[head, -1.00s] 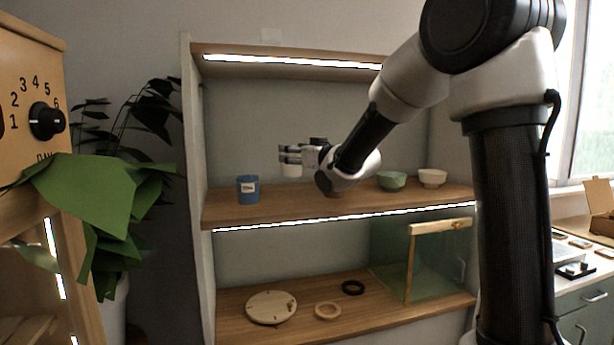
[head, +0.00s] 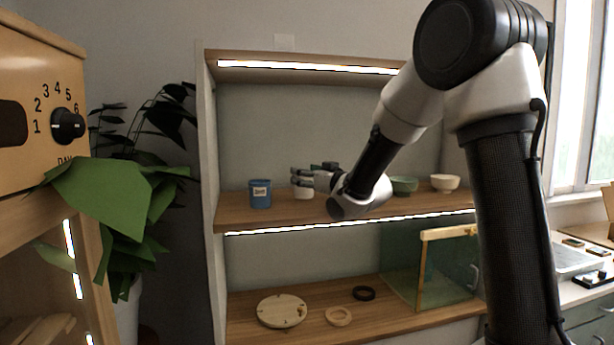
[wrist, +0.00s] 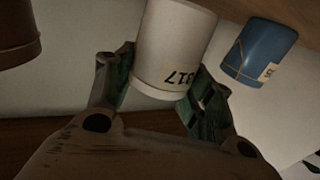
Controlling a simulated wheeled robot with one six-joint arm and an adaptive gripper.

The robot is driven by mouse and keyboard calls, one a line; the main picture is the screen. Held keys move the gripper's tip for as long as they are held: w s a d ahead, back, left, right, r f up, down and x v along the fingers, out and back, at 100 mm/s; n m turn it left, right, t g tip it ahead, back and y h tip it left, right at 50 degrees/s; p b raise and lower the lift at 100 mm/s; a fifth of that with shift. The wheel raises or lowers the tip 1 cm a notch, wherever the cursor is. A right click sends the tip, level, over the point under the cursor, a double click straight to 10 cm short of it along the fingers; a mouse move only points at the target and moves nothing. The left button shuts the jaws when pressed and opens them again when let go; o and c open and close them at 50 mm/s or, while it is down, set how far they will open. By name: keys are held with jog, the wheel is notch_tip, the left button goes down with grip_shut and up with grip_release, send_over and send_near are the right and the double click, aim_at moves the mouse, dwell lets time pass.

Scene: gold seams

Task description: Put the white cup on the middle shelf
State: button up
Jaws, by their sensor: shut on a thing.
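The white cup (head: 303,193) is held upright over the middle shelf (head: 240,214), right of a blue cup. My gripper (head: 303,178) is shut on it from the right. In the wrist view the white cup (wrist: 172,50) sits between the two fingers (wrist: 165,80) and shows a dark printed label reading 317. The cup's base is low, close to the shelf surface; I cannot tell whether it touches.
The blue cup (head: 260,194) stands close on the left, also in the wrist view (wrist: 258,52). A brown vessel (wrist: 17,35) is on the other side. A green bowl (head: 404,186) and a cream bowl (head: 445,182) stand further right. The upper shelf (head: 300,57) is overhead.

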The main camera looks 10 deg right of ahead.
jog(key=shift+f+h, duration=0.3)
jog(key=shift+f, duration=0.45)
jog(key=o, duration=1.1)
jog(key=shift+f, duration=0.1)
jog(key=v, duration=0.4)
jog(key=r+v, duration=0.1)
jog(key=v, duration=0.3)
jog(key=r+v, duration=0.1)
jog(key=v, duration=0.3)
jog(key=shift+w+d, duration=0.1)
jog(key=shift+d+f, duration=0.1)
jog(key=shift+d, duration=0.05)
jog(key=s+d+f+m+g+h, duration=0.25)
jog(key=s+d+h, duration=0.2)
jog(key=s, duration=0.25)
jog(key=s+d+f+m+g+h, duration=0.2)
jog(key=s+d+f+g+h, duration=0.15)
jog(key=s+d, duration=0.3)
jog(key=s+f+g, duration=0.2)
jog(key=s+g, duration=0.1)
jog(key=s, duration=0.6)
jog(key=s+a+f+g+y, duration=0.1)
jog(key=s+f+g, duration=0.1)
jog(key=s, duration=0.7)
jog(key=shift+s+f+g, duration=0.3)
jog(key=shift+f+g, duration=0.1)
jog(key=shift+g, duration=0.4)
